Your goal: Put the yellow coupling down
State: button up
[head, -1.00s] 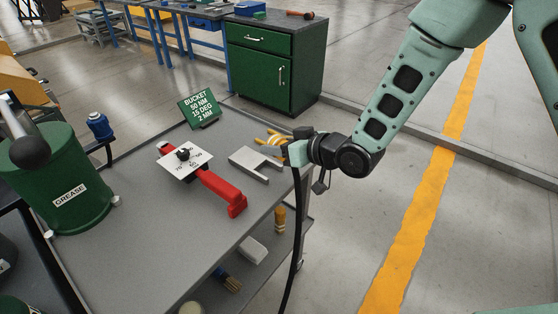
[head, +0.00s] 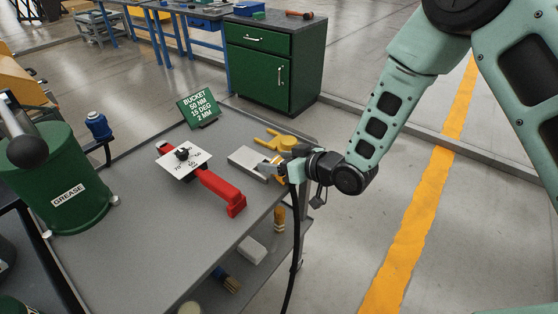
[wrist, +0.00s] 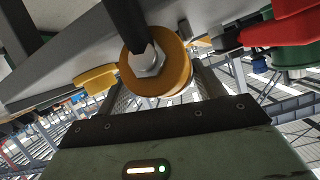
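The yellow coupling (wrist: 180,72) is a round orange-yellow body with a steel hex fitting and a dark stem in the wrist view. It sits between the two textured finger pads of my gripper (wrist: 160,92), which appears shut on it. In the head view my gripper (head: 279,163) is at the right edge of the grey cart top, beside a grey slotted block (head: 246,160). Only a small bit of yellow shows at the fingertips there. I cannot tell whether the coupling touches the block or the cart.
A yellow forked piece (head: 276,138) lies just behind my gripper. A green sign (head: 198,108) and a green grease drum (head: 60,180) stand farther left. The cart's front area is bare.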

jog(key=shift+r+p, duration=0.5)
jog(key=shift+r, duration=0.05)
jog(key=b+v, duration=0.1)
jog(key=v, duration=1)
jog(key=shift+s+d+b, duration=0.25)
jog(key=shift+s+b, duration=0.05)
jog(key=shift+b, duration=0.05)
